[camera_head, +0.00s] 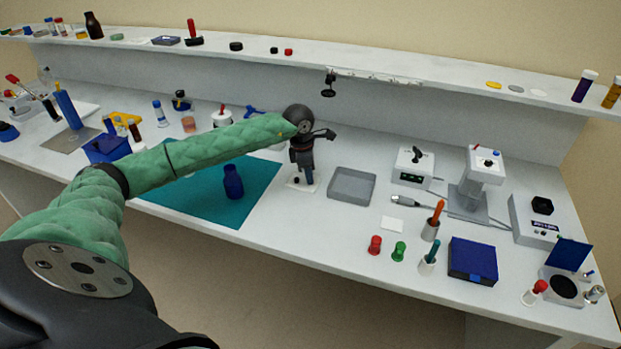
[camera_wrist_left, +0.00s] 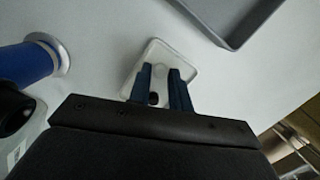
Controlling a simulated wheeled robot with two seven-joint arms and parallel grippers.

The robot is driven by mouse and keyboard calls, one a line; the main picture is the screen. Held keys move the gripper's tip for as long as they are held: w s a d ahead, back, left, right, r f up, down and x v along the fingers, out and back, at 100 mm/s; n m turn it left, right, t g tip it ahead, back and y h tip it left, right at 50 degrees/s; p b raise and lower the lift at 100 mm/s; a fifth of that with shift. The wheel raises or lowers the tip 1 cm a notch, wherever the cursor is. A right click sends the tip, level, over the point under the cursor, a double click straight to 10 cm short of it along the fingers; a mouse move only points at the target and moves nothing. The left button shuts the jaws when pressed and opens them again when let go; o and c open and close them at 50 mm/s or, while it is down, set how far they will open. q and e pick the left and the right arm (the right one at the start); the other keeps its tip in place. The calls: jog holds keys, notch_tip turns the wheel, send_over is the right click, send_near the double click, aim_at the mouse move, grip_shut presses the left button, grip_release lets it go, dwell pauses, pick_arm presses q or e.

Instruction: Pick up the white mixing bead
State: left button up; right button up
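My left gripper (camera_head: 302,180) points down over a small white square dish (camera_head: 291,187) on the bench. In the left wrist view its two dark blue fingers (camera_wrist_left: 160,78) are apart, over the same dish (camera_wrist_left: 157,48). Between the fingers a pale rounded shape shows against the white dish, and it may be the white mixing bead; I cannot tell it apart clearly. A small black thing (camera_wrist_left: 153,98) also shows between the fingers, nearer the palm. I cannot tell whether the fingers touch anything. My right gripper is in neither view.
A grey open tray (camera_head: 352,186) lies just right of the dish. A blue bottle (camera_head: 233,182) stands to the left on a teal mat (camera_head: 190,205). A white card (camera_head: 391,225), red and green stoppers and a blue box (camera_head: 472,260) are farther right. A shelf runs along the back.

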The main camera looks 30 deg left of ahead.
pick_arm(q)
jog(key=shift+f, duration=0.2)
jog(key=shift+c, duration=0.4)
grip_shut()
jog(key=shift+r, duration=0.2)
